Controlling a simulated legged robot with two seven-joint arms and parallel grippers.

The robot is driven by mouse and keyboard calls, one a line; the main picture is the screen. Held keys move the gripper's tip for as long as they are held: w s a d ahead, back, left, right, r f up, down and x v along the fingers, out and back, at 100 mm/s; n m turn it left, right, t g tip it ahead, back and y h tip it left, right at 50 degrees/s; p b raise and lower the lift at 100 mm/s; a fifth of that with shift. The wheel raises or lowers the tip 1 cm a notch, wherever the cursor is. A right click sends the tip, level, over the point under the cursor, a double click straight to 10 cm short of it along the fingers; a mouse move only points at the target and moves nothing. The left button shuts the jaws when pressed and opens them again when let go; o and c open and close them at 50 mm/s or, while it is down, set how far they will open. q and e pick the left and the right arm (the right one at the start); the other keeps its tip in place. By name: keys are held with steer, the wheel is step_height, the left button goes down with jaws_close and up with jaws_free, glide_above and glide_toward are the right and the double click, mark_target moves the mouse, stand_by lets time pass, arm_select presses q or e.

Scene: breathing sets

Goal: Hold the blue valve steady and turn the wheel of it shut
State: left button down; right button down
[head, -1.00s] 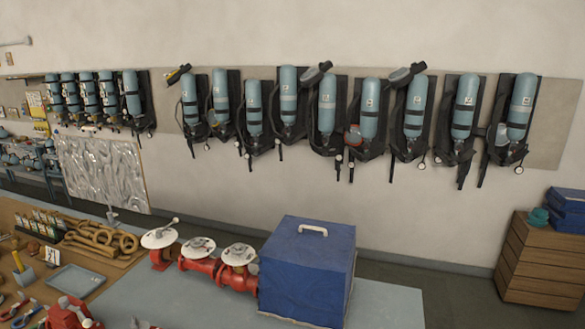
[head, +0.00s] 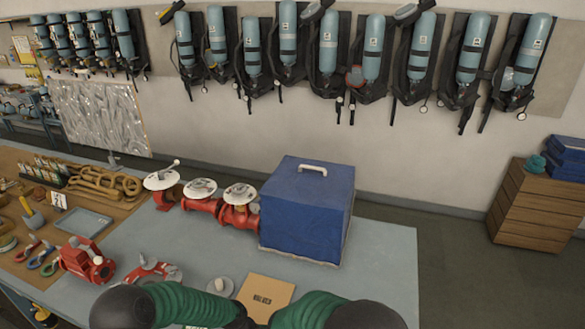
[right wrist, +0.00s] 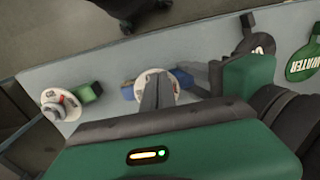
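In the right wrist view, a blue valve body (right wrist: 128,92) shows beside a white round wheel (right wrist: 183,80). My right gripper's grey fingers (right wrist: 158,82) overlap the wheel in the picture and hide part of it. I cannot tell whether they touch it, and their opening is unclear. In the head view no blue valve shows; my green and black arm parts cross the bottom edge. My left gripper is not in view.
The right wrist view also shows a green valve (right wrist: 88,92) with a white wheel (right wrist: 60,103). In the head view, a blue box (head: 305,220) stands beside red valves (head: 203,205) with white wheels. A brown sign (head: 265,293) lies near my arms. The bench's right part is clear.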

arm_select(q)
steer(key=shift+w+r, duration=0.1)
arm_select(e)
step_height(320, 180, up, 6)
steer(key=shift+s, duration=0.15)
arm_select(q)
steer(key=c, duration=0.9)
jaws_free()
